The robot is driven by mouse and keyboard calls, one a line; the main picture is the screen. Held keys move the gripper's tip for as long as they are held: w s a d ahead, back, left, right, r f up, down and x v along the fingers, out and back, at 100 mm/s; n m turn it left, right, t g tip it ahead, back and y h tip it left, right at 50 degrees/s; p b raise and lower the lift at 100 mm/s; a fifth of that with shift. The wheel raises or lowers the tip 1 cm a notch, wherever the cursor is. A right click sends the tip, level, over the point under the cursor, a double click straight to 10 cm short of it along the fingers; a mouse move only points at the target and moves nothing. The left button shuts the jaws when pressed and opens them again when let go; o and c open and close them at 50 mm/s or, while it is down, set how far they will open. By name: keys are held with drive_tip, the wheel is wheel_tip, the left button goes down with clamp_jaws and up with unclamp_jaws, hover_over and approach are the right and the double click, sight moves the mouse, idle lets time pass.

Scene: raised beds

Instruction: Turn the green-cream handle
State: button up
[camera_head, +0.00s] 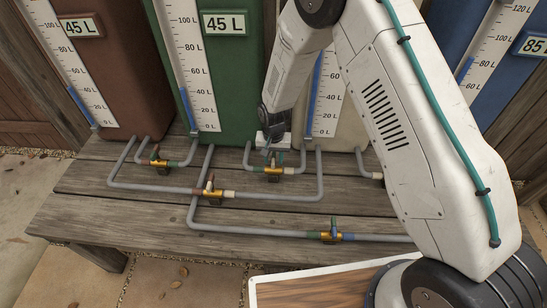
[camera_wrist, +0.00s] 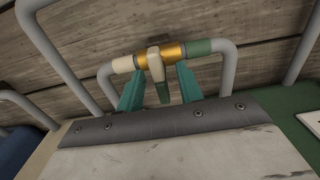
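The green-cream handle (camera_wrist: 155,65) is a short lever, cream at its top and green lower down, on a brass valve (camera_wrist: 174,52). In the wrist view the valve has a cream collar on its left and a green collar on its right. The same valve shows in the head view (camera_head: 273,171), between the green and cream tanks, its handle mostly hidden by my gripper. My gripper (camera_wrist: 159,86) has its two teal fingers on either side of the handle, with small gaps visible. It looks open around the handle; whether a finger touches it is unclear.
Other brass valves stand nearby: one at left (camera_head: 160,162), one in front (camera_head: 212,192) and one at front right (camera_head: 332,236). Grey pipes (camera_head: 258,196) run low over the wooden bench (camera_head: 110,208). The green tank (camera_head: 228,90) and brown tank (camera_head: 120,70) stand behind.

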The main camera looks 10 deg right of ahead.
drive_tip(key=shift+f, duration=0.1)
clamp_jaws()
drive_tip(key=shift+n, duration=0.3)
drive_tip(key=n, duration=0.3)
drive_tip(key=shift+n, duration=0.3)
drive_tip(key=n, duration=0.4)
drive_tip(key=shift+n, duration=0.3)
drive_tip(key=n, duration=0.4)
drive_tip(key=shift+n, duration=2)
